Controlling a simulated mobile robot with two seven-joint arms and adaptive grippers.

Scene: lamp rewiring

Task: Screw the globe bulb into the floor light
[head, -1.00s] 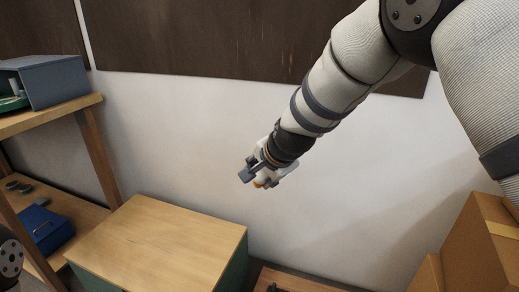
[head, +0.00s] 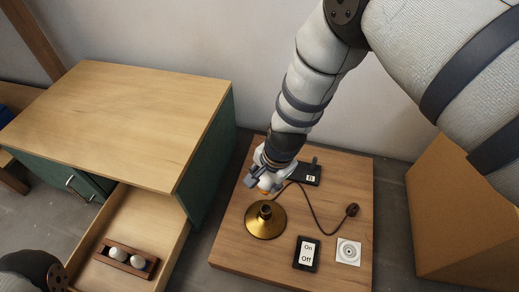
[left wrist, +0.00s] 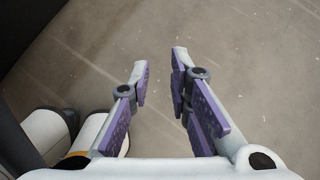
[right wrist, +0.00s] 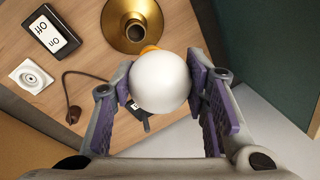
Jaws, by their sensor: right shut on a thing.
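The white globe bulb (right wrist: 160,84) is between the purple pads of my right gripper (right wrist: 159,72), which is shut on it. An orange part of the bulb shows at its far side. In the head view my right gripper (head: 264,180) is just behind and above the brass floor light (head: 266,224), with its open-topped socket upright. The bulb and the light appear apart, though the exact gap is hard to judge. The light's round base also shows in the right wrist view (right wrist: 132,34). My left gripper (left wrist: 160,64) is open and empty above bare floor.
The wooden board (head: 232,238) also carries an On/Off switch (head: 306,253), a white socket plate (head: 348,251), a corded plug (head: 352,210) and a black box (head: 308,174). A cardboard box (head: 450,220) stands right.

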